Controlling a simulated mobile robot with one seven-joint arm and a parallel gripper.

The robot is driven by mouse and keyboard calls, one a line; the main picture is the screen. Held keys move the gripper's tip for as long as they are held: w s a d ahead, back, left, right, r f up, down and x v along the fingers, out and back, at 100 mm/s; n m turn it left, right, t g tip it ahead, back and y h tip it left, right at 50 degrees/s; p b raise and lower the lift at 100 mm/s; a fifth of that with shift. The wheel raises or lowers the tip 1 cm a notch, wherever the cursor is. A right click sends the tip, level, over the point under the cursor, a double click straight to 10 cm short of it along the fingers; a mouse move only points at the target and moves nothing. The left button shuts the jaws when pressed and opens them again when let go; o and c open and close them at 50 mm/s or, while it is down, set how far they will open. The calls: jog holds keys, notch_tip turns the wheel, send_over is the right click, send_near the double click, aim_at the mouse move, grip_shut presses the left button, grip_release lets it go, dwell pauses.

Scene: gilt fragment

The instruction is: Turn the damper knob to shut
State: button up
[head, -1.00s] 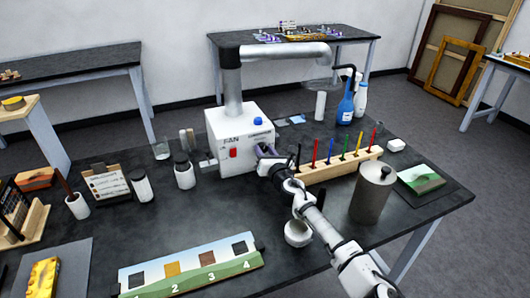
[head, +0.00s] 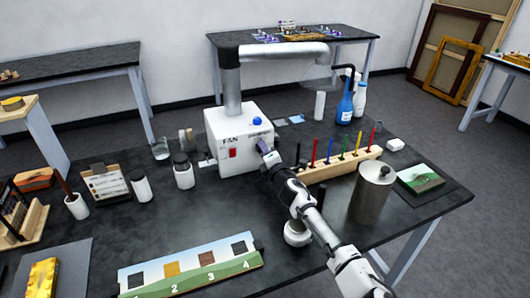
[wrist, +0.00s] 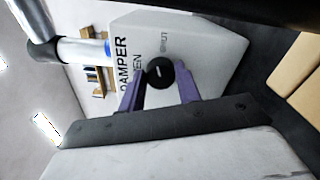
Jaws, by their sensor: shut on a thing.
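The white fan box (head: 238,155) stands on the dark table and has a red switch (head: 233,153) and a blue button (head: 257,121). The round black damper knob (wrist: 160,72) is on the box's face, with a short pale mark on it. "DAMPER" is printed beside it, with a partly covered word ending in "EN" and a small unclear word on the other side. My gripper (wrist: 160,84) has its purple fingers on either side of the knob, shut on it. In the head view my gripper (head: 263,147) is at the box's right face and hides the knob.
A wooden rack (head: 340,164) of coloured sticks stands just right of my gripper. A metal canister (head: 371,193) is close to my arm. A silver duct (head: 231,85) rises from the box. The table in front of the box is mostly clear, up to the numbered strip (head: 190,267).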

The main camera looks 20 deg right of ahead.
jog(key=m, duration=0.3)
jog(key=shift+f+m, duration=0.1)
jog(key=shift+m, duration=0.2)
dwell(0.3)
jog(key=o, duration=1)
jog(key=shift+c, duration=0.2)
jog(key=s+b, duration=0.2)
jog(key=s, duration=0.5)
jog(key=shift+s+d+b, duration=0.15)
jog(key=shift+s+b, duration=0.15)
jog(key=shift+w, duration=0.1)
